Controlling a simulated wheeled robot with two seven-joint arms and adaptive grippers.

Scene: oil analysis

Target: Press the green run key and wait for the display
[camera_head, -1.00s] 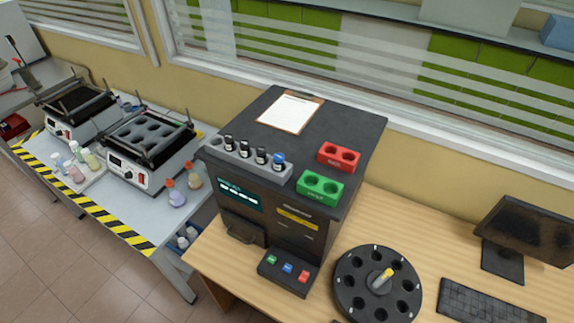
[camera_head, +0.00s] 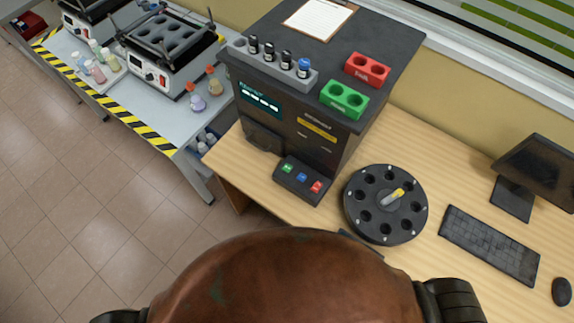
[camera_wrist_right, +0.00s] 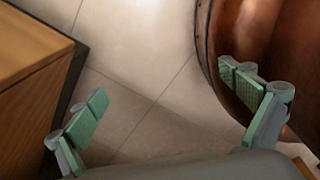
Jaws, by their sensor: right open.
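The dark analyser (camera_head: 345,95) stands on the wooden desk in the head view. Its key panel (camera_head: 299,186) juts out low at the front and carries a green key (camera_head: 287,168), a blue key (camera_head: 302,177) and a red key (camera_head: 316,187). The teal display (camera_head: 260,101) on the front face shows small light marks, too small to read. My right gripper (camera_wrist_right: 165,103) is open and empty in the right wrist view, above the tiled floor, with a wooden edge at the left. No gripper touches the keys in the head view. My left gripper is not in view.
A round black carousel (camera_head: 365,222) sits right of the keys, before the keyboard (camera_head: 488,246) and monitor (camera_head: 540,170). A grey vial rack (camera_head: 240,52), red block (camera_head: 367,69) and green block (camera_head: 343,99) stand on the analyser. Floor at left is clear.

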